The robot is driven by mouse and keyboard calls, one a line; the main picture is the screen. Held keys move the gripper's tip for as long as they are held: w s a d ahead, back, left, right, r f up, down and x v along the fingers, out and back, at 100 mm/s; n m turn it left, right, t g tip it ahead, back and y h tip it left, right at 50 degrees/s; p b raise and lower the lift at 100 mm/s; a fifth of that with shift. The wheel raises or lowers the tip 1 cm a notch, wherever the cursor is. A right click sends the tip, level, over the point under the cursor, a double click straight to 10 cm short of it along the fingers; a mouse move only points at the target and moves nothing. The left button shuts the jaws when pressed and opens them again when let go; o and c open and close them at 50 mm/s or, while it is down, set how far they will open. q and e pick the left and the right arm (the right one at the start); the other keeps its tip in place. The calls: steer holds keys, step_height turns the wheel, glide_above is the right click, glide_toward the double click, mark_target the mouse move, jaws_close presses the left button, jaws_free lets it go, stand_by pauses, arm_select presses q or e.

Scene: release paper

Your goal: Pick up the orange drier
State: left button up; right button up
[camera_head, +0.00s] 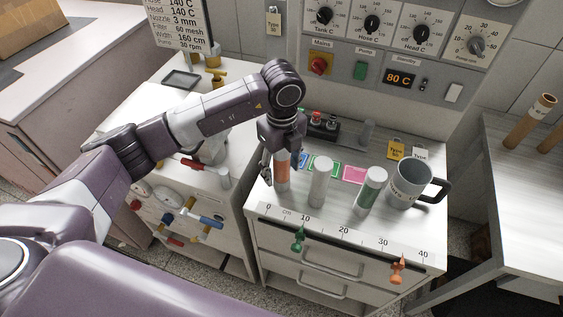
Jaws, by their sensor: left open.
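The orange drier (282,172) is an upright tube with an orange band, at the left end of a row on the white cabinet top. My left gripper (270,163) hangs at its upper left, open, with a finger close beside the tube. The gripper covers the tube's top, and I cannot tell whether it touches the tube. A white tube (320,182) and a green-banded tube (370,190) stand to the right. My right gripper is not in view.
A grey mug (411,186) stands right of the tubes. Pink (355,174) and green (322,164) cards lie behind them. A dark block (322,127) with coloured knobs is at the back. A ruler strip (345,231) runs along the front edge, with green (298,238) and orange (398,270) pegs.

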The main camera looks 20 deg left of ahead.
arm_select(q)
steer(key=shift+f, duration=0.75)
steer(key=shift+c, duration=0.6)
steer(key=shift+d, duration=0.1)
jaws_close()
steer(key=shift+r, duration=0.2)
